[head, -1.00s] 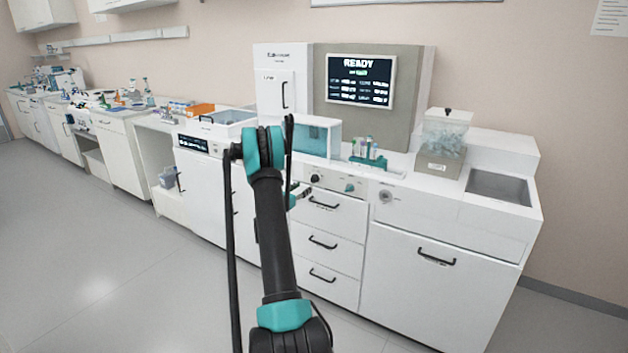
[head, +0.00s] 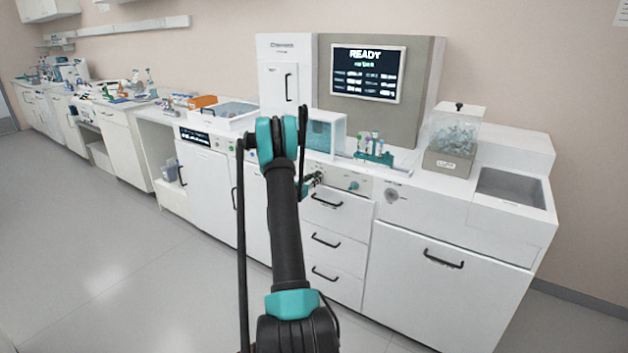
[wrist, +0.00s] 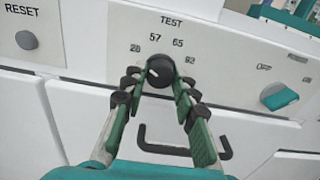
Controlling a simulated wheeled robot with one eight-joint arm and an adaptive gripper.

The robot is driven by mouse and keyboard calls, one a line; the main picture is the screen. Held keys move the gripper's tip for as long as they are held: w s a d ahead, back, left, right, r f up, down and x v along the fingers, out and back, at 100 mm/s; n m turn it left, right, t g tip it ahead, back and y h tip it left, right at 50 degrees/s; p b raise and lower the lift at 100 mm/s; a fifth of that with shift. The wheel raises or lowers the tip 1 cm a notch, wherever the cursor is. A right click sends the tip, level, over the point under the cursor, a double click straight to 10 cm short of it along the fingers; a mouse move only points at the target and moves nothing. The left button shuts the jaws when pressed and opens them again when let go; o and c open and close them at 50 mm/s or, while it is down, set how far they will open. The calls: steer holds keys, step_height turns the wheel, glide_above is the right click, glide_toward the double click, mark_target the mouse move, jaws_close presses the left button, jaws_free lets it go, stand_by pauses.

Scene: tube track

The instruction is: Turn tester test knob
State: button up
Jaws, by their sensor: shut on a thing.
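The black test knob (wrist: 159,72) sits on the white tester panel under the word TEST, with the marks 28, 57, 65 and 92 around it. A white pointer line on the knob points up and left. My gripper (wrist: 159,82) is shut on the knob, with one green finger on each side of it. In the head view my gripper (head: 314,180) reaches the front panel below the counter, and the knob is hidden there by the fingers and arm. The tester screen (head: 368,73) shows READY.
A grey RESET button (wrist: 27,40) is left of the knob, and a teal knob (wrist: 279,96) is to the right. A black drawer handle (wrist: 165,148) lies just below my fingers. A tube rack (head: 374,155) and a clear cup bin (head: 453,140) stand on the counter.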

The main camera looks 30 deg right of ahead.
jaws_close()
steer(key=shift+m, duration=7.8)
steer(key=shift+s, duration=0.1)
steer(key=o, duration=0.8)
jaws_free()
